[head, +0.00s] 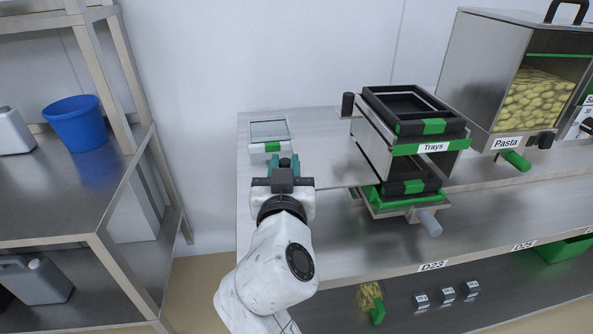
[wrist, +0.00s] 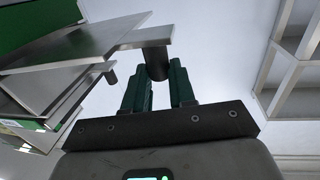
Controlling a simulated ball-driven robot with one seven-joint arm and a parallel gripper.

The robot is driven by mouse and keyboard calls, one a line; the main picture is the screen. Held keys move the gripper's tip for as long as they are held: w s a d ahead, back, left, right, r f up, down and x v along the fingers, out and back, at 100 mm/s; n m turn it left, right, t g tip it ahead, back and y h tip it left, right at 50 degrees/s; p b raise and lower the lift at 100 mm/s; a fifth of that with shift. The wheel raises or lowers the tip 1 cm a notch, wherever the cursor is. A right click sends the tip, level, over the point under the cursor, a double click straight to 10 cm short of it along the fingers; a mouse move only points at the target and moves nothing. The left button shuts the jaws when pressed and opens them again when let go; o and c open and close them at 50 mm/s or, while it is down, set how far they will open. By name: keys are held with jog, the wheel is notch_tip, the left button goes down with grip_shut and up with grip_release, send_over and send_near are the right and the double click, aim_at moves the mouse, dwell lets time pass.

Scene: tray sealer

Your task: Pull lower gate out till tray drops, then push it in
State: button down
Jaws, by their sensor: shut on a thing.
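My gripper (head: 284,162) is shut on the dark knob (wrist: 156,62) of the lower gate, between its teal fingers. The lower gate is a thin metal plate (head: 325,168) reaching left out of the tray dispenser (head: 372,148); the plate (wrist: 120,37) also shows in the wrist view. The upper gate's dark knob (head: 347,105) stands close to the dispenser. Black trays (head: 405,107) are in the top of the dispenser, labelled Trays. A black tray (head: 405,187) with a green tab sits low, at the green carrier (head: 400,203) with a grey handle.
A white scale-like device (head: 268,134) with a green tab lies behind my gripper. The pasta dispenser (head: 508,90) stands right. The steel counter (head: 300,235) is clear in front. A shelf rack with a blue tub (head: 76,123) stands left. Small items are on the lower shelf.

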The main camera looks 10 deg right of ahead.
jog(key=shift+a, duration=0.3)
jog(key=c, duration=1.2)
grip_release()
jog(key=shift+a, duration=0.1)
jog(key=shift+s, duration=0.15)
jog(key=s+a, duration=0.1)
jog(key=s, duration=0.9)
jog(key=shift+s+a+p, duration=0.25)
jog(key=shift+p, duration=0.05)
jog(key=shift+o, duration=0.2)
